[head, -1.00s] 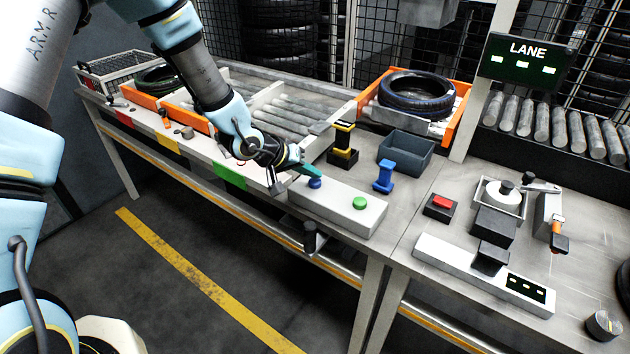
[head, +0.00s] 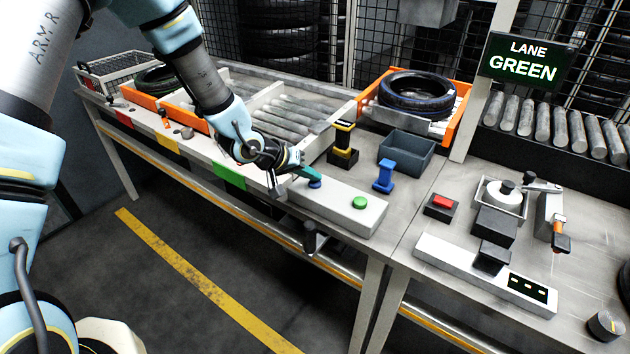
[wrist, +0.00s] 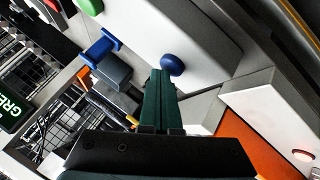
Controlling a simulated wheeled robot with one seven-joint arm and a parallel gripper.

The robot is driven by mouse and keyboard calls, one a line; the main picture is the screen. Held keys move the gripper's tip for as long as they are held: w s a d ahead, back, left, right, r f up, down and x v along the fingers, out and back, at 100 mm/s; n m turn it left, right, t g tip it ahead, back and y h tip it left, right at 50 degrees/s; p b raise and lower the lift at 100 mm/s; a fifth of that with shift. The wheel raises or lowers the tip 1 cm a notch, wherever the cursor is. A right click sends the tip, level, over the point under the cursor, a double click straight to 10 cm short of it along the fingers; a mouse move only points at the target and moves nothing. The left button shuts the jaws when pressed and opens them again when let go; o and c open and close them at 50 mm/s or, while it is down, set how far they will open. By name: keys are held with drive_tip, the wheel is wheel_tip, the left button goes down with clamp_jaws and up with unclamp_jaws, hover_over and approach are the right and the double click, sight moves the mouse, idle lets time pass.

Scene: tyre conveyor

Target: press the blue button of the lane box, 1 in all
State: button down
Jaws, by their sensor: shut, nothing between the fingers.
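The lane box (head: 338,211) is a long pale box at the front of the table, with a blue button (head: 315,183) at its left end and a green button (head: 360,203) at its right. My gripper (head: 306,172) is shut and empty, its dark green fingertips just above and beside the blue button in the head view. In the wrist view the blue button (wrist: 172,65) lies close to the tips of my gripper (wrist: 160,72), slightly to their right. I cannot tell whether they touch. The lane sign (head: 527,60) reads "LANE GREEN".
A blue stamp-like piece (head: 384,177) and a black and yellow one (head: 343,145) stand behind the lane box, near a grey bin (head: 407,154). A red button box (head: 441,206) is to the right. A tyre (head: 416,92) lies in an orange-sided tray at the back.

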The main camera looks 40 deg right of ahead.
sight(312, 185)
idle(0.3)
drive_tip(key=shift+r+p, duration=0.9)
drive_tip(key=shift+r, duration=0.1)
wheel_tip(312, 185, up, 5)
drive_tip(key=p, duration=0.4)
idle(0.5)
